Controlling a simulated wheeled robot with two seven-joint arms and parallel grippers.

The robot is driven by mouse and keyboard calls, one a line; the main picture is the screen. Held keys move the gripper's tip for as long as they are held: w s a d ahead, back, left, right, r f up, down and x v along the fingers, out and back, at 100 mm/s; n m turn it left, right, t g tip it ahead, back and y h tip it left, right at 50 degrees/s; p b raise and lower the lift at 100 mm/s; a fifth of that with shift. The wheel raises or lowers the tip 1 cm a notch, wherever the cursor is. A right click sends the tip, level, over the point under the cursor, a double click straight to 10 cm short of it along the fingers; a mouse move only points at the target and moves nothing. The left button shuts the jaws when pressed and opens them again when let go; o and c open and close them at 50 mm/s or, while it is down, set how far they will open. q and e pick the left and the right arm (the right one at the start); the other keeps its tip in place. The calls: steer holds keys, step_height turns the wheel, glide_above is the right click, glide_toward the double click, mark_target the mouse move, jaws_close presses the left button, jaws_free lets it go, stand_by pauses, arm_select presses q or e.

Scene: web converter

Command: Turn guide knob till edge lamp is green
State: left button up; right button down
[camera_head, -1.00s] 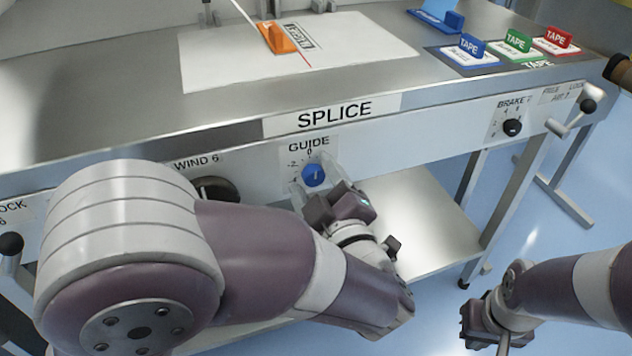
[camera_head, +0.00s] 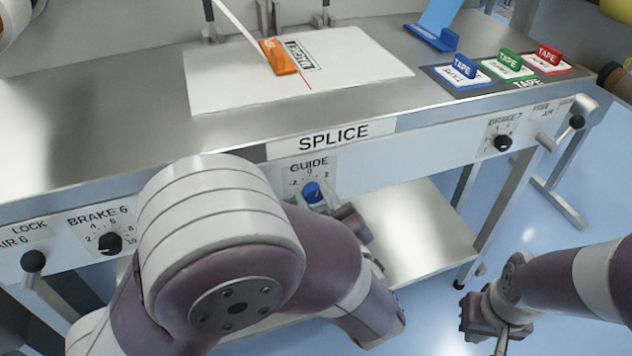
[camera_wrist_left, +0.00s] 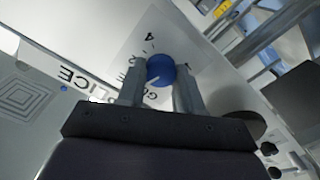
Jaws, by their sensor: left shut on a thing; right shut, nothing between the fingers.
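The blue guide knob (camera_head: 312,191) is on the front panel under the GUIDE label (camera_head: 309,165), below the SPLICE sign. My left gripper (camera_wrist_left: 160,88) is shut on the knob, with one finger on each side of it in the left wrist view. A white pointer line on the knob (camera_wrist_left: 159,68) runs toward the lower left there, on the side of the GUIDE lettering. In the head view my left arm partly hides the fingers. My right gripper (camera_head: 486,317) is shut and empty, low at the right, away from the panel. I cannot make out an edge lamp.
The steel table (camera_head: 120,130) carries a white sheet (camera_head: 225,85) with an orange block (camera_head: 280,58) and several coloured tape holders. The BRAKE 6 knob (camera_head: 110,243) is left of my left arm; the BRAKE 7 knob (camera_head: 503,142) is at the right. A lower shelf (camera_head: 425,215) is bare.

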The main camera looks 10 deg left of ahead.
arm_select(q)
steer(key=shift+r+m+p, duration=0.25)
steer(key=shift+m+p, duration=0.65)
steer(key=shift+p, duration=0.35)
steer(key=shift+f+m+p, duration=0.2)
steer(key=shift+m+p, duration=0.3)
steer(key=shift+p, duration=0.1)
steer(key=shift+f, duration=0.1)
steer(key=o, duration=1)
steer(key=shift+o, duration=0.2)
steer(key=p+v, duration=0.2)
steer(key=v, duration=1)
steer(key=shift+s+d, duration=0.25)
